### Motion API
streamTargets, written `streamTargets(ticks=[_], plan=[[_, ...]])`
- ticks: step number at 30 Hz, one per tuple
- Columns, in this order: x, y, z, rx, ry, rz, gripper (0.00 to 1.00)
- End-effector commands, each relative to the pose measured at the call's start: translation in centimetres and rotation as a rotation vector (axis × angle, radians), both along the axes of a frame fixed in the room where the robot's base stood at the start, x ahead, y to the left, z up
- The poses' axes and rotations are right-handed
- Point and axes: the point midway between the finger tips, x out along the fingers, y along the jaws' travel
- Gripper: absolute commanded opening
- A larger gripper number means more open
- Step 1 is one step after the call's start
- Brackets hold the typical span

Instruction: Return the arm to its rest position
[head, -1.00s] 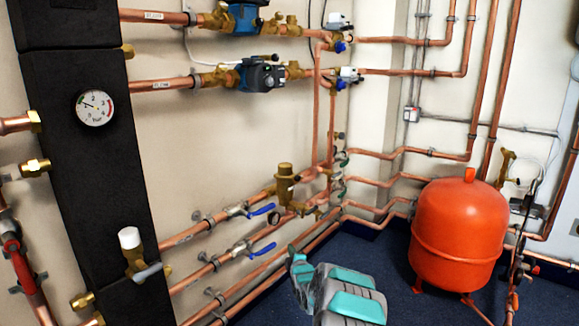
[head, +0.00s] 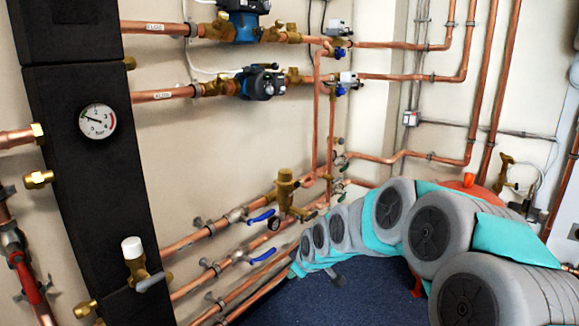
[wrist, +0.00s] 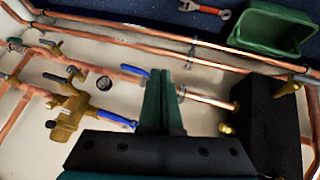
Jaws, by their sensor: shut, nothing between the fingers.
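My arm (head: 430,230), grey with teal covers, reaches in the head view from the lower right toward the wall pipes at the middle. Its wrist end is low, in front of the lower pipes and above the blue floor. My gripper (wrist: 160,85) shows in the wrist view as two dark green fingers side by side, shut with nothing between them. In that view the fingers point between the brass valve (wrist: 70,115) and the black panel (wrist: 265,120). The fingers cannot be made out clearly in the head view.
Copper pipes with blue-handled valves (head: 262,216) run along the wall close to my arm's end. A red vessel (head: 468,184) is mostly hidden behind my arm. The wrist view shows a green bin (wrist: 272,30) and a wrench (wrist: 205,9). Blue floor (head: 340,300) is open at the front.

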Motion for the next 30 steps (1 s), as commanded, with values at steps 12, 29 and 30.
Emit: streamTargets(ticks=[12, 29, 30], plan=[[-19.4, -7.2, 3.4, -0.029, 0.390, -0.309, 0.00], [-43.2, -13.7, 4.7, -0.089, 0.798, -0.836, 0.00], [-43.8, -13.8, 4.7, -0.090, 0.807, -0.850, 0.00]])
